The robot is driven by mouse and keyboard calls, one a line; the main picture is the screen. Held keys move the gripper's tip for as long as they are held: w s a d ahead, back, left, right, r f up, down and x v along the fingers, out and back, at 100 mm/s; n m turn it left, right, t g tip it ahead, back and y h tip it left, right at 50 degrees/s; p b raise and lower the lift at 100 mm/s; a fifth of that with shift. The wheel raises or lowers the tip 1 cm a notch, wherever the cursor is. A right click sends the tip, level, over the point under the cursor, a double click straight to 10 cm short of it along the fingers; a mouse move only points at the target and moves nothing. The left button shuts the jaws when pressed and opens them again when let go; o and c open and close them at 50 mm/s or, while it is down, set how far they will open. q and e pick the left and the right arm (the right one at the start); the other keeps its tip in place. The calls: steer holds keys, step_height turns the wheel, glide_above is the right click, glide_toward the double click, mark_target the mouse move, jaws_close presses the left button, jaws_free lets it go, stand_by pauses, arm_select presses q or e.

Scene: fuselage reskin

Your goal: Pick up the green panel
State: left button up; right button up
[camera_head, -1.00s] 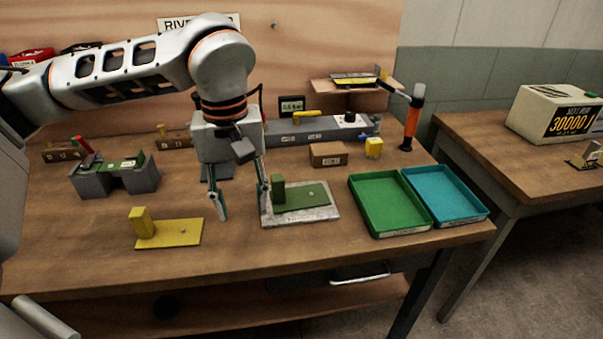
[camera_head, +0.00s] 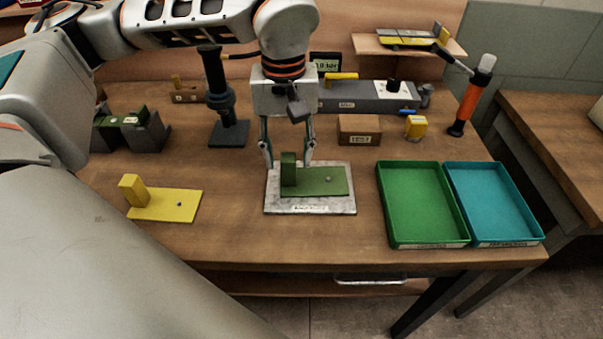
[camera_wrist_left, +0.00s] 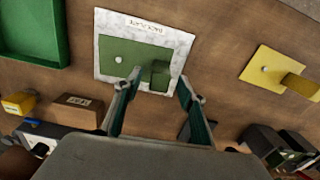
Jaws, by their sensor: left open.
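The green panel (camera_head: 322,182) is a flat green plate with an upright green block at its left end. It lies on a pale, labelled backing plate (camera_head: 285,203) on the workbench. My left gripper (camera_head: 287,163) is open and points down, its fingers on either side of the block, at or just behind it. In the left wrist view, the green panel (camera_wrist_left: 128,55) lies beyond the fingertips, and its block (camera_wrist_left: 158,76) shows between the open fingers of the gripper (camera_wrist_left: 160,85). Contact cannot be told. My right gripper is not in view.
A yellow panel (camera_head: 176,204) with an upright block lies to the left. A green tray (camera_head: 421,240) and a teal tray (camera_head: 505,238) stand to the right. A cardboard box (camera_head: 359,130), a yellow block (camera_head: 416,127) and a dark stand (camera_head: 228,132) are behind.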

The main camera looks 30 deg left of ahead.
arm_select(q)
step_height(320, 180, down, 2)
steer(key=shift+f, duration=0.45)
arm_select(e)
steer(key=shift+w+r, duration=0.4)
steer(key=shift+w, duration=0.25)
arm_select(q)
jaws_close()
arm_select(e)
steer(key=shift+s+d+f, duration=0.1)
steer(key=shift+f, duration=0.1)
arm_select(q)
steer(key=shift+r, duration=0.1)
steer(key=shift+w+r, duration=0.1)
steer(key=shift+r, duration=0.35)
step_height(320, 180, up, 19)
steer(key=p, duration=0.3)
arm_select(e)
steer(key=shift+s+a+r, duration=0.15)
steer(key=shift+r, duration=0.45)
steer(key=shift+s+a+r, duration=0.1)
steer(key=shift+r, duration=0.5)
